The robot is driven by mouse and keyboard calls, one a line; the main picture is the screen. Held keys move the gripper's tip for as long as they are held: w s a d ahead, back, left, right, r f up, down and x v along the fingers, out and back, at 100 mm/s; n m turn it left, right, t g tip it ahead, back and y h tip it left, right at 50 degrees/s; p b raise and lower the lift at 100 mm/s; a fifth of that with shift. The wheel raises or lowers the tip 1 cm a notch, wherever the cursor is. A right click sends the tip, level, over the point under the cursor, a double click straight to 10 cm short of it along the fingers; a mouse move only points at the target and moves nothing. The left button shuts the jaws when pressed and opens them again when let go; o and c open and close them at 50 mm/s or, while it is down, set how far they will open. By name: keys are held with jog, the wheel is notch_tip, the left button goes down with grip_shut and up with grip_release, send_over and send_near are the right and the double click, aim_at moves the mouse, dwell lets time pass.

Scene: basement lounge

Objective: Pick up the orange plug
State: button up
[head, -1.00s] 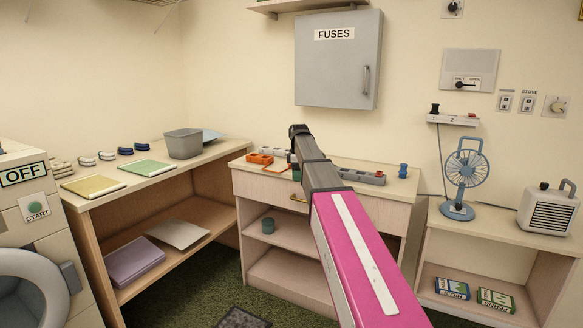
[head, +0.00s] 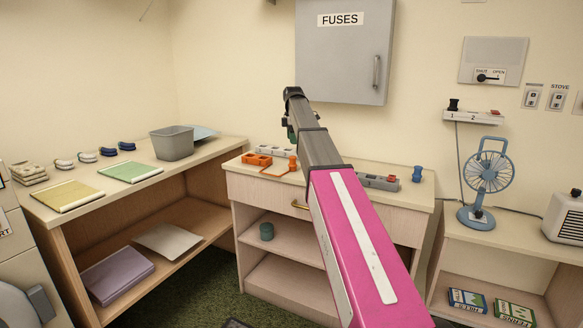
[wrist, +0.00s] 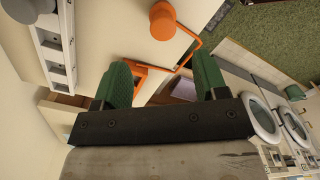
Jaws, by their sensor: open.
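The orange plug (head: 293,162) stands on the counter of the middle cabinet, close left of my arm in the head view. In the wrist view the orange plug (wrist: 162,22) shows as a round knob at the top, with an orange cord (wrist: 190,55) beside it. My gripper (wrist: 163,66) has its two green fingers apart with nothing between them. The plug lies beyond the fingertips in the picture, apart from them. In the head view my gripper (head: 291,125) is above the counter, partly hidden by its own wrist.
Another grey strip (head: 378,182) and a blue plug (head: 417,174) are to the right. The fuse box (head: 343,55) hangs on the wall behind.

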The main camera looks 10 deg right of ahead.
aim_at(293, 157)
notch_tip(293, 157, down, 10)
jog(key=shift+s+f, duration=0.15)
jog(key=shift+f, duration=0.05)
jog(key=c, duration=0.9)
